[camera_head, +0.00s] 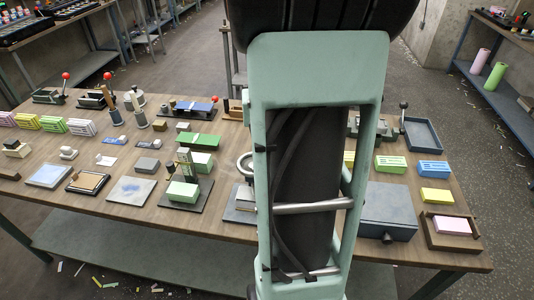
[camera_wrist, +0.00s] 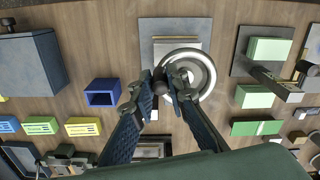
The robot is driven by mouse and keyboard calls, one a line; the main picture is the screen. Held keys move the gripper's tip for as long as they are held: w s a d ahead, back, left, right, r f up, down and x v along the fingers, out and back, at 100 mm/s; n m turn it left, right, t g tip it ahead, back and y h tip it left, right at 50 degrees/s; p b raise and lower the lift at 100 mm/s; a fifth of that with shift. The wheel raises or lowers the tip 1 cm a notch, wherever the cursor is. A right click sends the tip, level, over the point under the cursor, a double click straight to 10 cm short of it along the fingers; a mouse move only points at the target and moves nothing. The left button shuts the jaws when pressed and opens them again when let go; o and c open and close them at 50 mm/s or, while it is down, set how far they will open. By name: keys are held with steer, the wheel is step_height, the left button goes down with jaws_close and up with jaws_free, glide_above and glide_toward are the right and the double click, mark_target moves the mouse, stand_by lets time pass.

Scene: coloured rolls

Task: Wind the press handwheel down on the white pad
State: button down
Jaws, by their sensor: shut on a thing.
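The press handwheel (camera_wrist: 209,75) is a silver ring seen from above in the wrist view. In the head view only its left edge (camera_head: 244,164) shows beside my arm. My gripper (camera_wrist: 163,85) is shut on the wheel's dark handle knob (camera_wrist: 159,75) at the left side of the rim. The press stands on a grey base plate (camera_wrist: 150,28). A pale pad (camera_wrist: 161,47) shows partly under the wheel; the wheel hides the rest, and its gap to the press cannot be seen. In the head view my arm hides the gripper.
A blue open box (camera_wrist: 102,93) and a dark grey box (camera_wrist: 32,62) stand left of the press in the wrist view. Right of it is another plate with green blocks (camera_wrist: 268,49). In the head view the wooden table (camera_head: 120,170) is crowded with blocks, trays and fixtures.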

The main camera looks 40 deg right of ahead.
steer(key=m, duration=0.1)
steer(key=a+m, duration=0.1)
steer(key=m, duration=0.2)
steer(key=shift+s+a+m, duration=0.1)
steer(key=shift+a+m, duration=0.2)
steer(key=shift+w+a+m+p, duration=0.1)
steer(key=shift+a+m+p, duration=0.25)
steer(key=shift+m, duration=0.9)
steer(key=shift+w+a+m+p, duration=0.1)
steer(key=shift+a+m, duration=0.35)
steer(key=shift+m, duration=0.8)
steer(key=c, duration=1.9)
jaws_free()
step_height(320, 180, up, 12)
steer(key=shift+r, duration=0.1)
